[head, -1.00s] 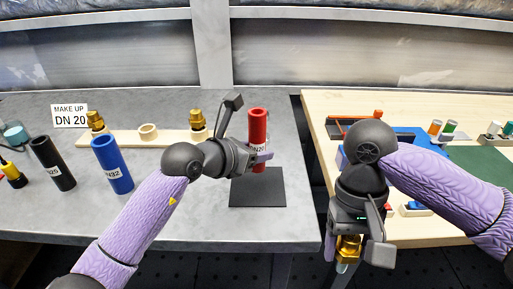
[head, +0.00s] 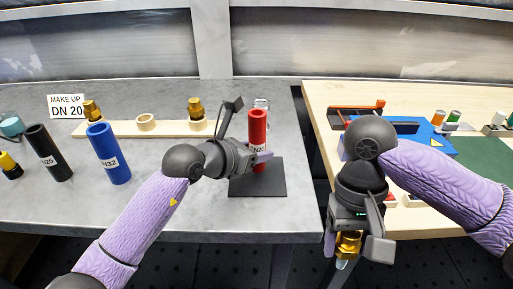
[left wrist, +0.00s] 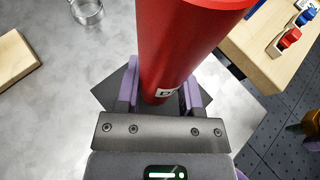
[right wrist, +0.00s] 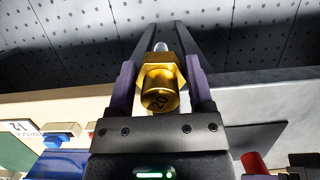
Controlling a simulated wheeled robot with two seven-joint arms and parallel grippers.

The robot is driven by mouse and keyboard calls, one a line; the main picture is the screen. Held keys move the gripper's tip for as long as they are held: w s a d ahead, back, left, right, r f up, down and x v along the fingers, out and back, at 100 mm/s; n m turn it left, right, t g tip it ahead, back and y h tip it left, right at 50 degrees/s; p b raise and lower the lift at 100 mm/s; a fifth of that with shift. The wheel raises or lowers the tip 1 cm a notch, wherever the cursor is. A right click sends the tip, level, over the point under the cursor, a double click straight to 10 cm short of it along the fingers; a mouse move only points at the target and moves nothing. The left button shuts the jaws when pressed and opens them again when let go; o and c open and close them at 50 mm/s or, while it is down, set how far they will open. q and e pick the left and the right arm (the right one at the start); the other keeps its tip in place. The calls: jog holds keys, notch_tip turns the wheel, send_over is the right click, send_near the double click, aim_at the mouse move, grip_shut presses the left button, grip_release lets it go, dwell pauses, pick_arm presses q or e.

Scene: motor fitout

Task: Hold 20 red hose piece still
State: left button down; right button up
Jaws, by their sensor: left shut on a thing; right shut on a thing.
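The red hose piece (head: 257,130), with a white DN20 label, stands upright on a dark square mat (head: 272,184) on the grey table. My left gripper (head: 262,156) is shut on its lower part; in the left wrist view the fingers sit on both sides of the red hose (left wrist: 183,45). My right gripper (head: 345,246) hangs low in front of the gap between the tables. It is shut on a brass fitting (right wrist: 160,88) marked 20, which also shows in the head view (head: 348,243). The fitting is apart from the hose.
A blue hose (head: 108,153) and a black hose (head: 48,153) stand at the left. A wooden rack (head: 147,127) with brass fittings lies behind, near a MAKE UP DN 20 sign (head: 66,106). A glass (head: 262,103) stands behind the hose. The wooden table (head: 325,100) holds trays.

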pick_arm(q)
jog(key=shift+f+b, duration=0.55)
jog(key=shift+f, duration=0.5)
pick_arm(e)
jog(key=shift+f, duration=0.7)
pick_arm(q)
jog(key=shift+c, duration=1.2)
grip_release()
grip_shut()
jog(key=shift+o, duration=0.5)
grip_release()
